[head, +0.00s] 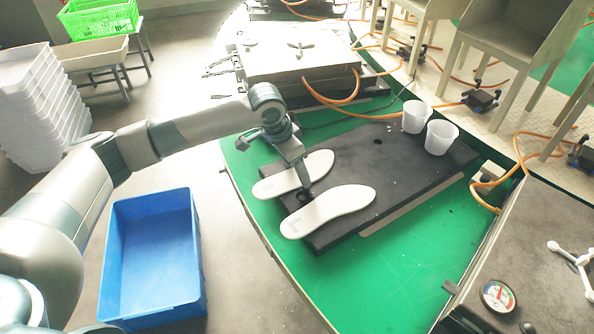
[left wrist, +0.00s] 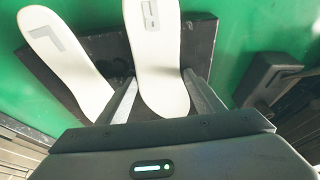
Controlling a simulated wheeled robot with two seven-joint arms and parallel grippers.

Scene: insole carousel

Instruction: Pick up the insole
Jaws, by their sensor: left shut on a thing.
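Two white insoles lie side by side at the left end of a black board (head: 400,171). The far insole (head: 279,184) is partly hidden by my left gripper (head: 304,180), which comes down over it. The near insole (head: 328,210) lies just in front, clear of the gripper. In the left wrist view one insole (left wrist: 157,55) runs between the fingers of my left gripper (left wrist: 163,97), which is shut on it. The other insole (left wrist: 62,55) lies to the left there. I cannot tell whether the held insole is off the board. My right gripper is not in view.
Two white cups (head: 441,137) stand at the board's far right end. A blue crate (head: 151,205) is on the floor at left. A metal box (head: 300,62) with orange hoses is behind. The green surface (head: 385,285) in front is clear.

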